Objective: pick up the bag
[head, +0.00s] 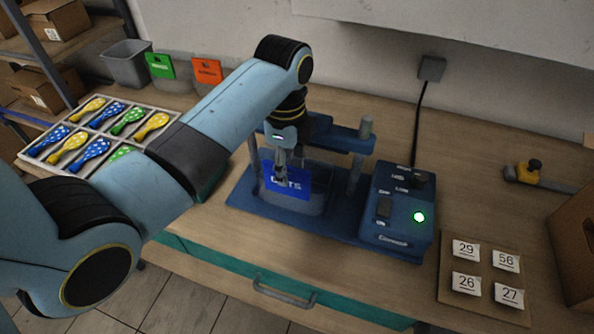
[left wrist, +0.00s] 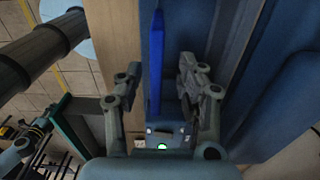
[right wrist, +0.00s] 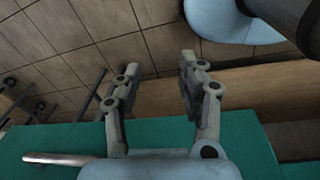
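A flat blue bag (head: 284,193) with white lettering stands upright in the bin of the blue machine (head: 240,198) in the head view. Part of its lettering is hidden by my left gripper (head: 281,166), which reaches down over it. In the left wrist view the bag (left wrist: 156,62) shows edge-on between the fingers of my left gripper (left wrist: 160,75). The fingers are apart, with a gap on each side of the bag. My right gripper (right wrist: 159,70) is open and empty near the teal drawer front (right wrist: 240,145); it is not seen in the head view.
A control box (head: 397,215) with a lit green button is at the machine's right. A board (head: 487,284) with number cards lies farther right. A tray (head: 40,158) of patterned balloons is at the left, with a grey bin (head: 127,65) behind. A drawer handle (head: 283,292) juts from the front.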

